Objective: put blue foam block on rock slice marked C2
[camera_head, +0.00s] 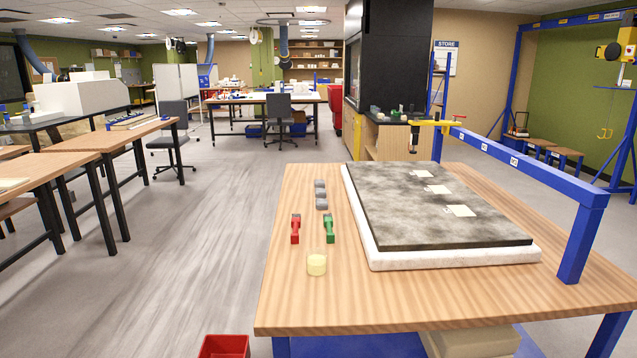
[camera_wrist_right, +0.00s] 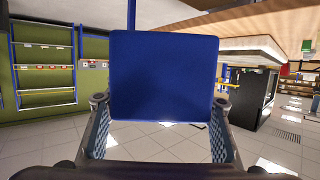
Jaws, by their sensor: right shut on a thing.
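In the right wrist view, a flat-faced blue foam block (camera_wrist_right: 164,76) sits between the fingers of my right gripper (camera_wrist_right: 161,102), which is shut on it. The block hides what is straight behind it. In the head view, a large mottled dark grey rock slice (camera_head: 410,215) lies flat on a thick white slab (camera_head: 445,257) on the wooden table. Pale labels (camera_head: 461,210) lie on the slice, but their writing is too small to read, so I cannot make out C2. My right gripper and the block do not show in the head view. My left gripper is not in view.
A blue rail (camera_head: 500,153) runs along the table's right side. The table's front strip is clear.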

